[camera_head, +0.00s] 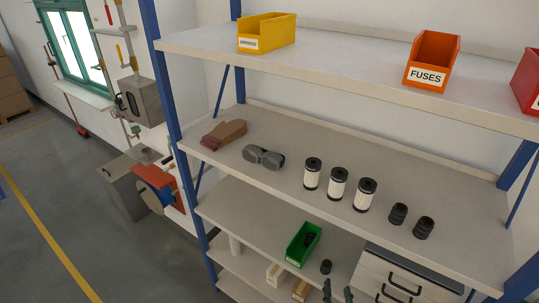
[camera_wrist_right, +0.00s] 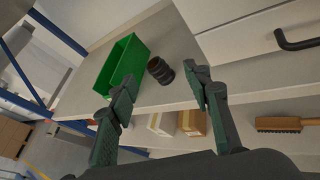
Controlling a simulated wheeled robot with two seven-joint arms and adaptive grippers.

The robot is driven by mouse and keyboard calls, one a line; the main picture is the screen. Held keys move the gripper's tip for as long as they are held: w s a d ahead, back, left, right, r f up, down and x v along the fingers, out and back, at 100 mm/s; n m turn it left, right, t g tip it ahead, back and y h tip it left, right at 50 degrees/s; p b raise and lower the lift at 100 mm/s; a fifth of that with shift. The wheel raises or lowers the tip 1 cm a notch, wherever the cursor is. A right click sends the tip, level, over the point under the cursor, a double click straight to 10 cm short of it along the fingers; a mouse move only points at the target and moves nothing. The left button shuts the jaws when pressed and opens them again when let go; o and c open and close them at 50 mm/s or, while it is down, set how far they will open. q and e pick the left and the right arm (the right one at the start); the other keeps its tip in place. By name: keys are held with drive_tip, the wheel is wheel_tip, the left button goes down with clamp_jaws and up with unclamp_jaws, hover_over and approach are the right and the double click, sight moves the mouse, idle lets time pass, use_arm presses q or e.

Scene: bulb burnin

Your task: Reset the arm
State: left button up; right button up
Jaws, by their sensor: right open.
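My right gripper (camera_head: 338,292) shows at the bottom edge of the head view, in front of the lower shelf. In the right wrist view its two dark green fingers (camera_wrist_right: 160,90) are spread wide with nothing held between them. A small black ribbed cylinder (camera_wrist_right: 160,70) stands on the shelf beyond the fingertips, apart from them; it also shows in the head view (camera_head: 326,267). A green bin (camera_head: 302,245) sits beside it, with something dark inside in the head view; it also shows in the wrist view (camera_wrist_right: 125,65). My left gripper is not in view.
A drawer unit (camera_head: 390,283) stands right of the green bin. Small cartons (camera_head: 300,291) and a brush (camera_wrist_right: 290,124) lie lower down. The middle shelf (camera_head: 285,190) holds gloves, goggles, white-and-black cylinders and black fittings. Open floor (camera_head: 60,200) lies left of the rack.

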drive_tip(key=s+d+f+m+g+h, duration=0.1)
drive_tip(key=s+d+f+m+g, duration=0.25)
drive_tip(key=s+d+m, duration=0.35)
drive_tip(key=s+d+f+m+g, duration=0.2)
drive_tip(key=d+f+m, duration=0.3)
drive_tip(key=m, duration=0.4)
drive_tip(key=s+d+f+m+g+y, duration=0.1)
drive_tip(key=s+f+m+g, duration=0.15)
drive_tip(key=s+m, duration=0.4)
drive_tip(key=s+f+m+g+y, duration=0.1)
drive_tip(key=s+f+m+g, duration=0.15)
drive_tip(key=s+m, duration=0.45)
wheel_tip(320, 180, down, 29)
drive_tip(key=a+g+b, duration=0.1)
drive_tip(key=b, duration=0.1)
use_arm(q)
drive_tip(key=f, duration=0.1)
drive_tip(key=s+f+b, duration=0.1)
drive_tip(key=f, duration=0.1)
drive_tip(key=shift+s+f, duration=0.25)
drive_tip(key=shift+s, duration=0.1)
use_arm(e)
drive_tip(key=s+f+g, duration=0.1)
drive_tip(key=s+f, duration=1.9)
drive_tip(key=f, duration=0.1)
drive_tip(key=shift+s+a+f+n+g+y, duration=0.15)
drive_tip(key=shift+a+f+n+g+y, duration=0.1)
drive_tip(key=shift+n+g+y, duration=0.1)
